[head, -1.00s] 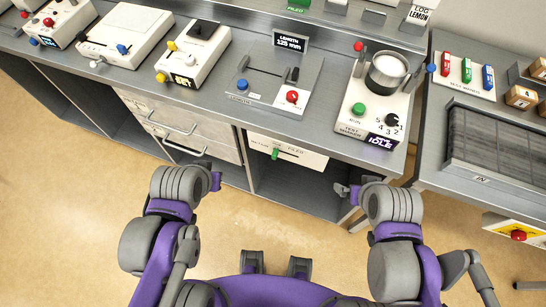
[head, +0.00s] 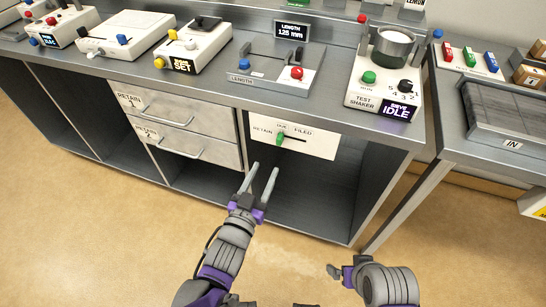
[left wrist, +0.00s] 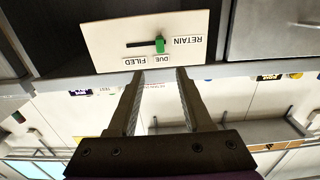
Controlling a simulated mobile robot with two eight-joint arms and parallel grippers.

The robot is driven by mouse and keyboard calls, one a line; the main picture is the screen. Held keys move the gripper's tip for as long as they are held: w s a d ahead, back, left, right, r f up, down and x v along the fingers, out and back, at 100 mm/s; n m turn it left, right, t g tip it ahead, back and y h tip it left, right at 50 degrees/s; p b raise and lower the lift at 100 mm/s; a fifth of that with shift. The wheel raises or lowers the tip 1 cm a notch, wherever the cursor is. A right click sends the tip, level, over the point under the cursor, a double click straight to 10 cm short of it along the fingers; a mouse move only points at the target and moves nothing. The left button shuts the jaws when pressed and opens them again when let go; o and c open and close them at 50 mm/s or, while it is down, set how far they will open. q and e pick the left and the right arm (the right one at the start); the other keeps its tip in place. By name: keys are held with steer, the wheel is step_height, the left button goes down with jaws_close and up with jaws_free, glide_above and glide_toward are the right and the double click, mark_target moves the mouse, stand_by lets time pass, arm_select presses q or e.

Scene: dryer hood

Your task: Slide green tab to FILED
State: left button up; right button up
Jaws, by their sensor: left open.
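The green tab (head: 279,140) stands in a dark horizontal slot on a white panel (head: 322,148) under the counter. It sits at the RETAIN-side end of the visible slot, below the DUE label; the slot runs right toward FILED. My left gripper (head: 264,169) is open and empty, below and slightly left of the tab, apart from it. In the left wrist view the panel (left wrist: 190,22) is upside down. The tab (left wrist: 160,44) lies beyond and between the fingertips (left wrist: 160,72). My right gripper (head: 340,272) is low, away from the panel; its jaws are unclear.
Metal drawers (head: 185,130) with bar handles are left of the panel. An open bay (head: 320,195) lies beneath it. The counter above holds a length device (head: 265,75) and a test shaker (head: 385,85). The floor in front is clear.

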mark_target(278, 140)
arm_select(q)
steer(key=x, duration=1)
steer(key=shift+w+b, duration=0.3)
steer(key=shift+w, duration=0.05)
jaws_close()
stand_by(0.9)
